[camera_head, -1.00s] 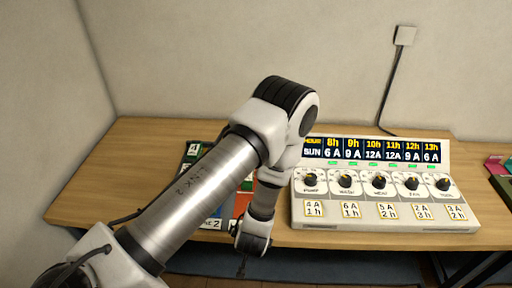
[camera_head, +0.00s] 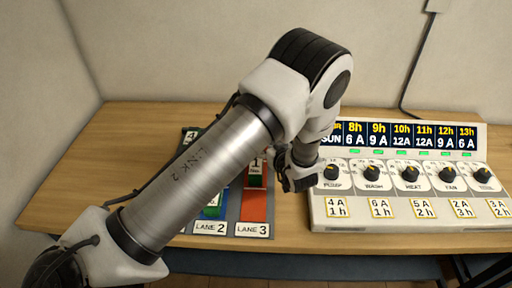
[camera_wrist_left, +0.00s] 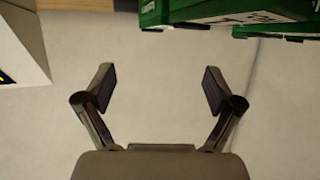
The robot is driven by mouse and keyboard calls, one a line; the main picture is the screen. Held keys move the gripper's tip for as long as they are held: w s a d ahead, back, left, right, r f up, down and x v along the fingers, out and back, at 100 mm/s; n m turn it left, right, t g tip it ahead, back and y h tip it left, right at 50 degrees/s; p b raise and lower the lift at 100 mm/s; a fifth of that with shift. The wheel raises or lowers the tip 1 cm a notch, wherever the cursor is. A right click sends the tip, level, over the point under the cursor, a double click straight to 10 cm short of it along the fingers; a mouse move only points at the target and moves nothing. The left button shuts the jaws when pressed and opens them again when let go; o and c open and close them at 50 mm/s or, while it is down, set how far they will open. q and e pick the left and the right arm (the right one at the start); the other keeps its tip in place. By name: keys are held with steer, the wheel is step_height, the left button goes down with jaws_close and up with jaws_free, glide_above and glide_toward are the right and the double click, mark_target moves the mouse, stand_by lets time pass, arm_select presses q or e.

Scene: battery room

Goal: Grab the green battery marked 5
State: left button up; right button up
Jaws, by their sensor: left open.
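My left gripper (camera_head: 297,180) hangs beside the left end of the control panel, right of the lane board (camera_head: 241,222). In the left wrist view it is open and empty (camera_wrist_left: 159,88), over a pale surface. Green blocks with white labels show at that view's top edge: one (camera_wrist_left: 190,11) at the top middle, another (camera_wrist_left: 275,30) at the top right. They are cut off and I cannot read a 5. In the head view a green block marked 1 (camera_head: 256,173) sits on the red lane. A block marked 4 (camera_head: 191,136) is at the board's back left. My right gripper is not in view.
The white control panel (camera_head: 400,226) with knobs and an hour display (camera_head: 400,136) stands close right of my gripper. My left arm covers much of the lane board. The wooden table (camera_head: 95,160) is clear at the left.

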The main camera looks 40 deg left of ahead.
arm_select(q)
steer(key=shift+f, duration=0.5)
steer(key=p+x, duration=0.1)
steer(key=x, duration=0.4)
steer(key=shift+s+a+f, duration=0.1)
steer(key=shift+a+f, duration=0.05)
steer(key=shift+a, duration=0.15)
steer(key=shift+p+x, duration=0.9)
steer(key=shift+x, duration=0.15)
steer(key=shift+a+f, duration=0.25)
steer(key=shift+w+a+f, duration=0.25)
steer(key=shift+w, duration=0.05)
steer(key=shift+d+r, duration=0.1)
jaws_close()
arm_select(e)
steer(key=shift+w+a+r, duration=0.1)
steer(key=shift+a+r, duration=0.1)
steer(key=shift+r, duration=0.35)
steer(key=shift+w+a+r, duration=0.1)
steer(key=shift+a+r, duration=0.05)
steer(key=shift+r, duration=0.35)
